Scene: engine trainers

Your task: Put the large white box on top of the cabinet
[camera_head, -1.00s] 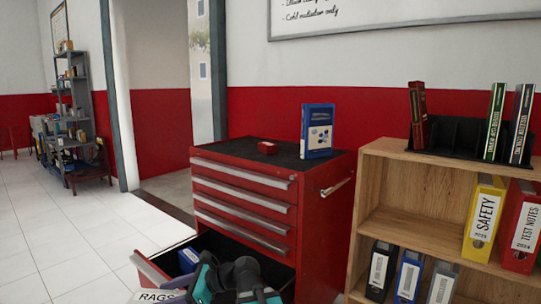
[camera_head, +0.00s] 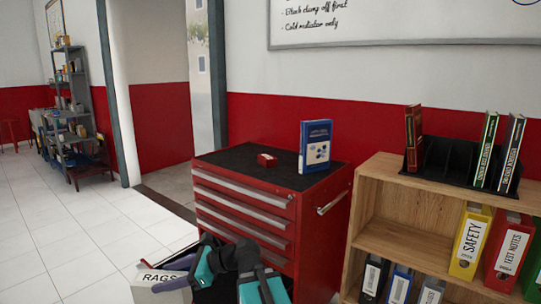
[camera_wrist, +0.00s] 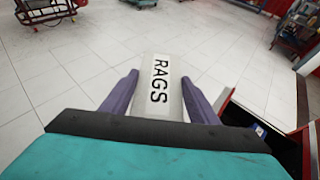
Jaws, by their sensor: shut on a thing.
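The white box labelled RAGS (camera_head: 165,291) is at the bottom of the head view, left of the red cabinet's front. It also shows in the wrist view (camera_wrist: 160,88), between purple fingers. My gripper (camera_wrist: 160,95) is shut on it, one finger on each side. The red cabinet (camera_head: 240,215) has a black top (camera_head: 235,160). A blue book (camera_head: 315,148) stands upright at the top's right back, and a small red box (camera_head: 267,160) lies near the middle. The left part of the top is clear.
The cabinet's bottom drawer is open, partly hidden by my arm; a blue item (camera_wrist: 259,130) lies inside it. A wooden shelf (camera_head: 405,240) with binders stands to the right. A grey shelf rack (camera_head: 62,130) stands far left. White floor is free at left.

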